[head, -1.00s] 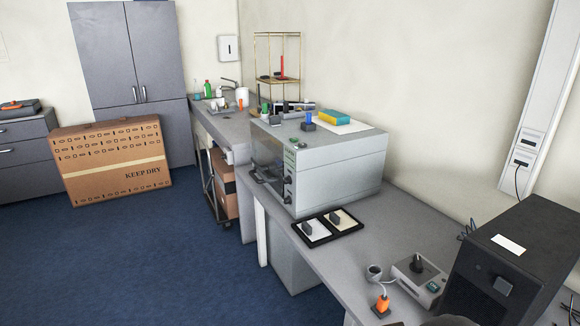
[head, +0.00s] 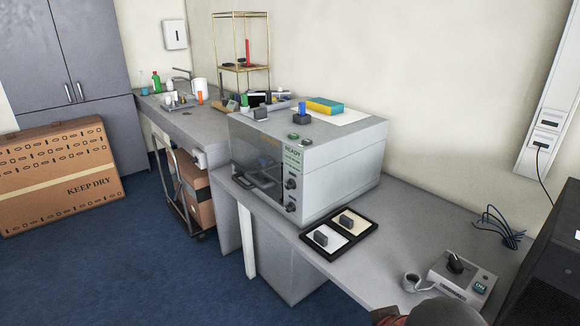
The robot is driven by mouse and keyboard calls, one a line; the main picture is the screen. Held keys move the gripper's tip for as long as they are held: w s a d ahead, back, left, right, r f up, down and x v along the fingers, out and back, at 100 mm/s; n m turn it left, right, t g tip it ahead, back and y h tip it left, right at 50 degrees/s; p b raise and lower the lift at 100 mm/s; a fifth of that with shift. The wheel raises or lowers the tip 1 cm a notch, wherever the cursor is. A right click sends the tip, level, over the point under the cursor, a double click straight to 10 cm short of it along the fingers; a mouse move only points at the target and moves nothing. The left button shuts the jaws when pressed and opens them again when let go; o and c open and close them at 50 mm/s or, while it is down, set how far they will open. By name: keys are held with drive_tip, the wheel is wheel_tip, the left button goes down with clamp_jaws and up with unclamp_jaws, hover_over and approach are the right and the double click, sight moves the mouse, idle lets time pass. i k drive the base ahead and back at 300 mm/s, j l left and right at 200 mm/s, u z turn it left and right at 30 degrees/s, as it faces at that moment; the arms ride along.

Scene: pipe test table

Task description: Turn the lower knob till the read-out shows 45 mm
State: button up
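A grey box-shaped machine (head: 330,160) with a dark glass front door stands on the long bench. Its narrow front panel carries an upper knob (head: 291,184) and a lower knob (head: 291,207), both dark. My gripper is not in view. A dark rounded shape at the bottom edge may be part of my arm.
A black tray (head: 322,246) with two pale compartments, each holding a dark block, lies before the machine. A cardboard box (head: 60,175) rests on the left floor; blue floor beside the bench is clear.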

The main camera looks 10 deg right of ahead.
sight(291, 208)
drive_tip(key=i+j+u, duration=0.1)
drive_tip(key=i+j, duration=0.7)
drive_tip(key=i, duration=0.2)
drive_tip(key=i+j+u, duration=0.15)
drive_tip(key=i+j, duration=0.25)
drive_tip(key=i, duration=0.1)
